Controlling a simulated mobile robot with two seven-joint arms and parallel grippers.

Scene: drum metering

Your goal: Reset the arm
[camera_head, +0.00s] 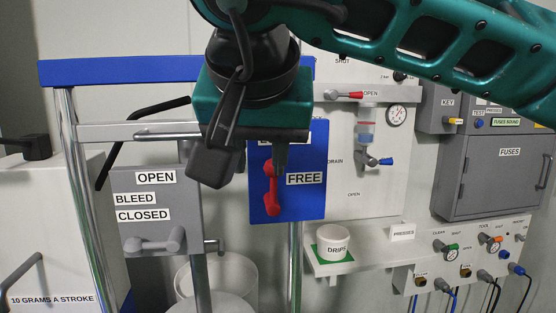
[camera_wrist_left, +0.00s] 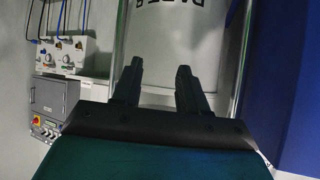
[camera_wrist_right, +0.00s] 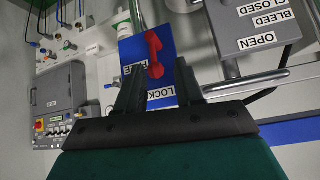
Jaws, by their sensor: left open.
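My right gripper (camera_head: 246,165) hangs down in the middle of the head view, in front of the blue panel. In the right wrist view the red handle (camera_wrist_right: 155,52) shows beyond the fingertips, with a LOCK label below. Contact cannot be told. My left gripper (camera_wrist_left: 157,80) is open and empty, with a white surface beyond; it is outside the head view.
A grey OPEN/BLEED/CLOSED box (camera_head: 160,218) with a lever stands at left, by a blue-topped metal frame (camera_head: 120,70). A white DRIPS cup (camera_head: 333,242) sits on a shelf at right. A grey FUSES cabinet (camera_head: 490,175) is on the wall at far right.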

